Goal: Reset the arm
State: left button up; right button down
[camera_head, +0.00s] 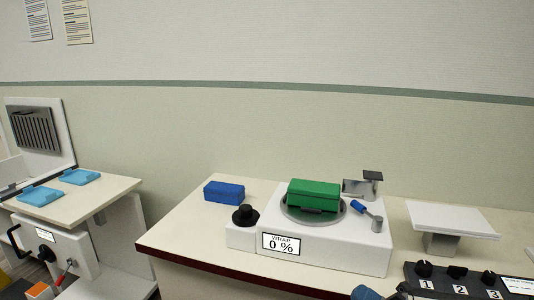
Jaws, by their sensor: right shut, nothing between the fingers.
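Only a small part of my right arm and gripper (386,294) shows, at the bottom edge right of centre, in front of the counter. The gripper is shut and empty, and most of it is cut off by the frame. It is apart from the green box (314,193), which sits on the round turntable (284,208) of the white wrapping machine (345,250). The machine's display reads "WRAP 0 %". My left gripper is not in view.
A blue box (224,191) lies left of the machine, near a black knob (245,214). A white raised plate (450,218) and a dark numbered control panel (470,283) stand on the right. Light-blue trays (40,196) lie on a separate left bench.

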jog(key=s+a+f+m+g+h, duration=0.1)
jog(key=s+f+m+h, duration=0.7)
jog(key=s+f+m, duration=0.5)
jog(key=s+f+m+g+h, duration=0.1)
jog(key=s+f+m+h, duration=0.6)
jog(key=f+m, duration=0.7)
pick_arm(q)
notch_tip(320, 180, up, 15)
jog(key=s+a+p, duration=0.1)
jog(key=p, duration=1.8)
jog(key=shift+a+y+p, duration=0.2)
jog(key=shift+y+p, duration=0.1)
jog(key=shift+p, duration=0.05)
pick_arm(e)
notch_tip(320, 180, up, 17)
jog(key=d+m+h, duration=0.1)
jog(key=shift+d+r+m+t, duration=0.15)
jog(key=shift+r+m+t, duration=0.05)
jog(key=shift+m+t, duration=0.2)
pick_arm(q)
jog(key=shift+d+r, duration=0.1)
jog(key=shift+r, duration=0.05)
